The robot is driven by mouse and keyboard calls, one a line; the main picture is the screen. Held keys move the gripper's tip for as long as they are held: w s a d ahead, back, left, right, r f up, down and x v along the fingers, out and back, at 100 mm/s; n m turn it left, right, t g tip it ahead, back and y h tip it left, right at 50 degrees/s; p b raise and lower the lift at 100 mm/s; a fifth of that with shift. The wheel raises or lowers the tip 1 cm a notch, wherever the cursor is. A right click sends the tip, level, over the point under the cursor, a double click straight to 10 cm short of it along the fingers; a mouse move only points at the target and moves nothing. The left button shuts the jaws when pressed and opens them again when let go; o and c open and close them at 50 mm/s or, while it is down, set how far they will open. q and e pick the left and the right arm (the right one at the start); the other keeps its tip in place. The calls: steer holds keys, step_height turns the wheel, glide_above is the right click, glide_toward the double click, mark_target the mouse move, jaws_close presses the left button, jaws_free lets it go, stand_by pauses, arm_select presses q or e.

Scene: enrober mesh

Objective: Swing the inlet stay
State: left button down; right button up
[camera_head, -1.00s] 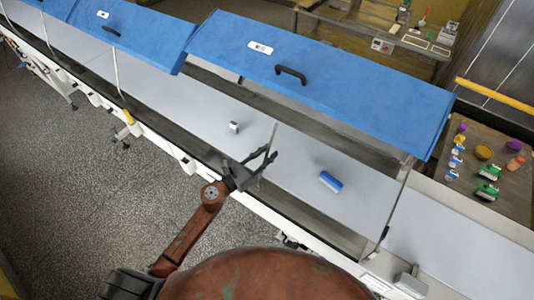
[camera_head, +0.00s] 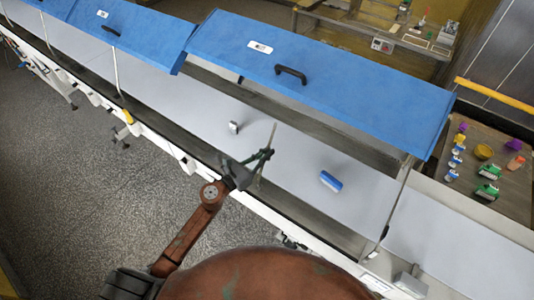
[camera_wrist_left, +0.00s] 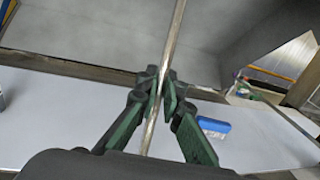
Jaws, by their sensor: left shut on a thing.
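The inlet stay (camera_head: 272,135) is a thin metal rod standing steeply over the pale belt, below the blue hood. In the left wrist view the stay (camera_wrist_left: 176,35) runs from the top edge down between my fingers. My left gripper (camera_head: 260,157) has its dark green fingers shut on the stay; in the left wrist view the fingertips (camera_wrist_left: 160,82) press it from both sides. My right gripper is not in view.
The blue hood (camera_head: 330,92) with a black handle is raised over the belt (camera_head: 295,160). A blue-and-white block (camera_head: 331,181) and a small grey piece (camera_head: 234,127) lie on the belt. Another rod (camera_head: 398,195) stands at right. A side table (camera_head: 512,190) holds several small items.

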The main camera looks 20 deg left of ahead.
arm_select(q)
steer(key=shift+w+a+n+b, duration=0.2)
steer(key=shift+a+n+b, duration=0.2)
steer(key=shift+a, duration=0.15)
steer(key=shift+w+a+n+b, duration=0.15)
steer(key=shift+a+n+b, duration=0.2)
steer(key=shift+a, duration=0.15)
steer(key=c, duration=2.3)
jaws_free()
steer(key=shift+a, duration=0.15)
steer(key=shift+o, duration=1.3)
